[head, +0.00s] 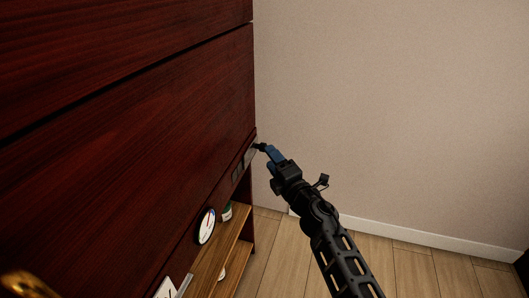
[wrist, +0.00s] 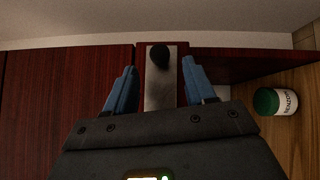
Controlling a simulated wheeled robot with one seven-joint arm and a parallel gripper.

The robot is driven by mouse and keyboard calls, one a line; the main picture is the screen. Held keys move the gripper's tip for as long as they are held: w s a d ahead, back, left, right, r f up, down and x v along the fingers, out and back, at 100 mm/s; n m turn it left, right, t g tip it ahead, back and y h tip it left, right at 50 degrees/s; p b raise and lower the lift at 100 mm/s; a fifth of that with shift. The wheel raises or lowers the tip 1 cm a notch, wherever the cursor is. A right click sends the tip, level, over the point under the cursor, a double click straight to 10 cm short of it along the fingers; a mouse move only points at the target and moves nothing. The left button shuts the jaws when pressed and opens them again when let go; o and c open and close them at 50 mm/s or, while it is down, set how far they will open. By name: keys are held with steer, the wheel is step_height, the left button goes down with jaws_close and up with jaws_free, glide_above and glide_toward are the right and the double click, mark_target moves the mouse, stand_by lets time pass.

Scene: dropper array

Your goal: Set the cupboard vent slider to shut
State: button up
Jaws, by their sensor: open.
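The cupboard vent slider is a grey metal plate (wrist: 160,91) with a dark rounded knob (wrist: 160,56), set in the dark red wood. In the head view, the grey plate (head: 249,158) lies along the cupboard's lower right edge. My gripper (head: 264,149) reaches this edge from the right. In the wrist view, the blue fingers of my gripper (wrist: 158,68) are spread apart on either side of the plate. Any slider marking is unreadable.
Below the slider is an open wooden shelf (head: 231,252) with a green-lidded jar (head: 227,212), also in the wrist view (wrist: 268,101). A round white dial (head: 206,226) is nearby. A brass handle (head: 22,284) shows bottom left. The floor (head: 400,265) to the right is clear.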

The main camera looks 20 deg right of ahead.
steer(key=shift+w+a+r+b, duration=0.1)
steer(key=shift+w+b, duration=0.1)
steer(key=shift+w, duration=0.6)
steer(key=shift+w+a+b, duration=0.15)
steer(key=shift+w+b, duration=0.1)
steer(key=shift+w, duration=0.55)
steer(key=shift+w+a+r+b, duration=0.1)
steer(key=shift+w+b, duration=0.1)
steer(key=shift+w, duration=0.6)
steer(key=shift+c, duration=0.3)
jaws_close()
